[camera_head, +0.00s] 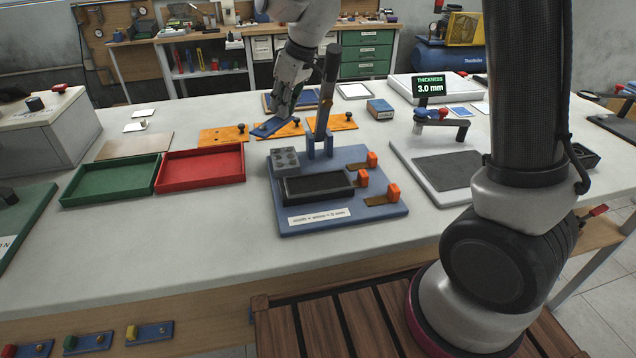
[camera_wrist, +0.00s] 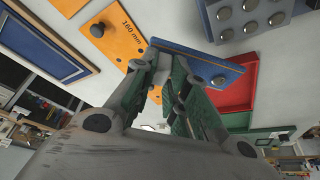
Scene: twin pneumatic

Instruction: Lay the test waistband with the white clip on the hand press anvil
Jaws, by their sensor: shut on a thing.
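My gripper (camera_head: 281,112) is shut on a flat blue strip (camera_head: 270,128), which looks like the test waistband. In the wrist view the strip (camera_wrist: 196,62) reaches out past my fingertips (camera_wrist: 166,68) and carries a round metal stud. I see no white clip on it; my fingers may hide it. The strip is in the air, left of the hand press lever (camera_head: 326,95). The hand press (camera_head: 385,212) has a blue base, a grey studded block (camera_head: 285,160) and a dark recessed pad (camera_head: 318,187). I cannot tell which part is the anvil.
Orange plates (camera_head: 224,134) lie behind the press. A red tray (camera_head: 201,178) and a green tray (camera_head: 112,183) stand to its left. A thickness gauge (camera_head: 440,165) stands to its right.

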